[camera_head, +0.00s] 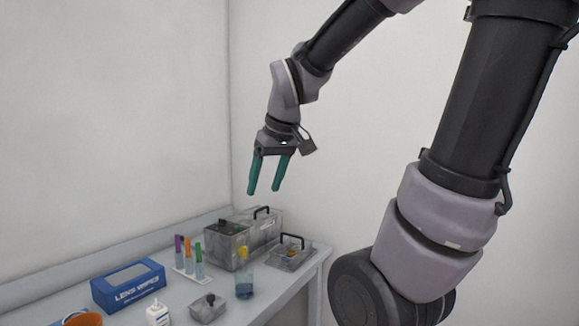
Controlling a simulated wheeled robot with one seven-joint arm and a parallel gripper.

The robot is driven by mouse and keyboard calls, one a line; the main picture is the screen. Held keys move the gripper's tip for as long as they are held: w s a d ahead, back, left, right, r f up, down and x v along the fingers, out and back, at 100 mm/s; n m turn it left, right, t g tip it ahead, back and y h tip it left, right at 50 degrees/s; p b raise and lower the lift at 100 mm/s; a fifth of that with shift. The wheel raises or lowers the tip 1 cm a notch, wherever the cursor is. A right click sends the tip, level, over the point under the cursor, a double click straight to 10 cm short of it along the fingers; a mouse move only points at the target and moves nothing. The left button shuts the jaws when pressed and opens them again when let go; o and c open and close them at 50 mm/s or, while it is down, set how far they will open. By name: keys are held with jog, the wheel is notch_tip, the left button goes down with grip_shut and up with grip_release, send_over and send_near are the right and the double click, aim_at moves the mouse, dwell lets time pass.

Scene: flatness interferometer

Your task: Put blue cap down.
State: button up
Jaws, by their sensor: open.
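My gripper (263,190) hangs in the air above the far end of the bench, with its two green fingers pointing down. The fingers are apart and nothing shows between them. I cannot make out a blue cap for certain. A clear vessel (245,282) with something blue low inside and something yellow at its top stands on the bench, below the gripper. Several tubes with purple, orange and green tops stand in a white rack (190,275) to its left.
The bench (285,291) carries a blue lens wipes box (128,285), a white bottle (158,313), an orange container (84,319) and a small grey box with a knob (208,308). Grey handled boxes (227,247) and a handled tray (290,256) stand at the back. Walls border the bench.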

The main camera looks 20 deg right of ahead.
jog(key=s+d+r+m+t, duration=0.2)
jog(key=s+d+r+m, duration=0.1)
jog(key=s+m, duration=0.3)
jog(key=shift+s+r+m+y, duration=0.2)
jog(key=shift+r+m+y, duration=0.15)
jog(key=shift+r, duration=0.35)
